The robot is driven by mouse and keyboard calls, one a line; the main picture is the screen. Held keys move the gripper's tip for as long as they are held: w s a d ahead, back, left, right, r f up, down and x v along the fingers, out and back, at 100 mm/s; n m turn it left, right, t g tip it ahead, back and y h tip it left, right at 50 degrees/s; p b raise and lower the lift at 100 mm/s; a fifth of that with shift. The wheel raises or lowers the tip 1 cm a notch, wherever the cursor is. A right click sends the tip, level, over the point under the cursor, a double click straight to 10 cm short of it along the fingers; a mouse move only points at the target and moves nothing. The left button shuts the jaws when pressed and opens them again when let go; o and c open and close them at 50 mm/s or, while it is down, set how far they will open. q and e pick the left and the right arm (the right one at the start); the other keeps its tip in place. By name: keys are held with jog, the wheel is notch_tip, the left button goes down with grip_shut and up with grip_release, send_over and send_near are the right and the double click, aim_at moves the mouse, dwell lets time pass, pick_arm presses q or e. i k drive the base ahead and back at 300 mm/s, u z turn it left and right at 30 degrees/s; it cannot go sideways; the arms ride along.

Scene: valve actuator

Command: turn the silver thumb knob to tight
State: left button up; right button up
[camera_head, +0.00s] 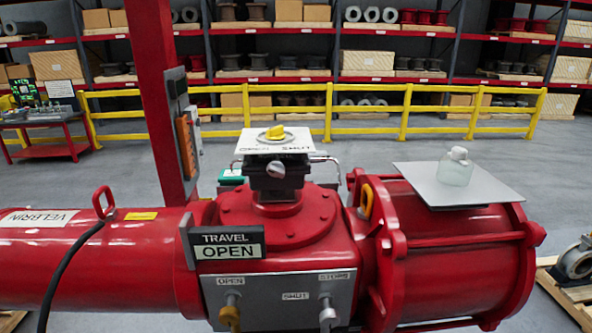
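A small silver round knob (276,169) sits on the front of the black box under the OPEN/SHUT plate, at the middle of the head view. A second silver fitting (328,315) hangs from the grey front panel under the STOPS label, cut off near the bottom edge. I cannot tell which of the two is the thumb knob, or how tight either is. A yellow pointer knob (275,132) is on top of the OPEN/SHUT plate (258,145). Neither of my grippers is in view.
The red actuator body (457,255) fills the foreground. A grey plate (420,180) with a glass bottle (456,168) lies on its right end. A yellow-brown fitting (230,315) is under the panel's OPEN label. A red post (158,95) rises left. Yellow railing (405,112) stands behind.

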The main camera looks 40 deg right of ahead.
aim_at(275, 168)
jog(key=z, duration=1.15)
